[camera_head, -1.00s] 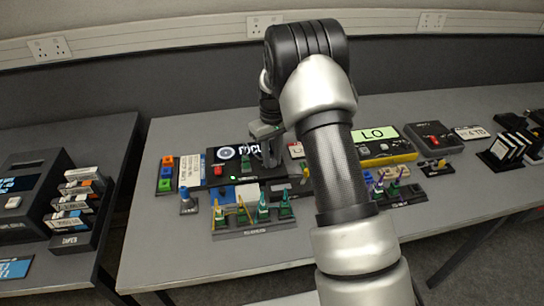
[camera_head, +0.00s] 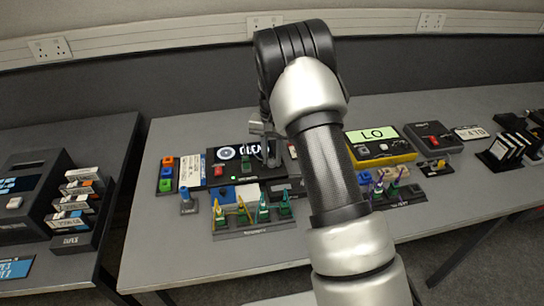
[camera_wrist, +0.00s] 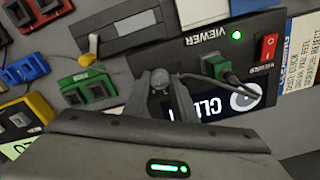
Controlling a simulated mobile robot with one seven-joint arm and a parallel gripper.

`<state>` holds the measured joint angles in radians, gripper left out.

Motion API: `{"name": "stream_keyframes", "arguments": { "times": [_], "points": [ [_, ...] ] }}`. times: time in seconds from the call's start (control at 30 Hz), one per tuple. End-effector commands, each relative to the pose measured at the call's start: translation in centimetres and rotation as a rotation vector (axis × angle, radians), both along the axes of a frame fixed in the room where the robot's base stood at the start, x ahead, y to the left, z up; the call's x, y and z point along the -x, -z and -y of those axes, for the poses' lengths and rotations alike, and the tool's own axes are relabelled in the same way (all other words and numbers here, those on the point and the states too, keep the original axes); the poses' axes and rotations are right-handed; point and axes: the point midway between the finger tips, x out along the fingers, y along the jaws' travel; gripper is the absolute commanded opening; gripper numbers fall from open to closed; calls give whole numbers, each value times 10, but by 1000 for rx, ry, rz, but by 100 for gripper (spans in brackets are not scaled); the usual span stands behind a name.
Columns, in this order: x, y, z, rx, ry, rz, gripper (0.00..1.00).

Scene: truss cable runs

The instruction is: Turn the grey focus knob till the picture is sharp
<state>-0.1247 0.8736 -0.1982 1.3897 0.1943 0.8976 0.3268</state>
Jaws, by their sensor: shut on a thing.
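The viewer (camera_wrist: 205,42) is a black box on the table with a lit green lamp, and it also shows in the head view (camera_head: 217,182). Its dark screen (camera_wrist: 245,100) shows a round emblem and white letters, partly hidden by my gripper; the letters seem legible, but I cannot tell whether they are fully sharp. The grey focus knob (camera_wrist: 159,76) sits between my fingertips, mostly covered by them. My gripper (camera_wrist: 160,88) is shut on the knob at the viewer. In the head view my gripper (camera_head: 268,152) hides the screen's right part and the knob.
A rack of coloured pieces (camera_head: 255,228) stands in front. A yellow meter (camera_head: 379,146) reading LO is at right. The table's front left is clear.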

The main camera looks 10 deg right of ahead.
Motion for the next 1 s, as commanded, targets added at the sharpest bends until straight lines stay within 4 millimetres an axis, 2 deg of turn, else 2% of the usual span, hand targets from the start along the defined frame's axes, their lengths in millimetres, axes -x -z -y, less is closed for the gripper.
{"name": "stream_keyframes", "arguments": {
  "times": [0.23, 0.7, 0.73, 0.8, 1.0],
  "points": [
    [0, -1, 0, 0, 62, 1, 2],
    [-1, -1, 0, 0, 72, 2, 2],
    [-1, -1, 0, 0, 72, 2, 29],
    [0, -1, 0, 0, 72, 1, 41],
    [0, 0, 0, 0, 71, 1, 43]
  ]
}}
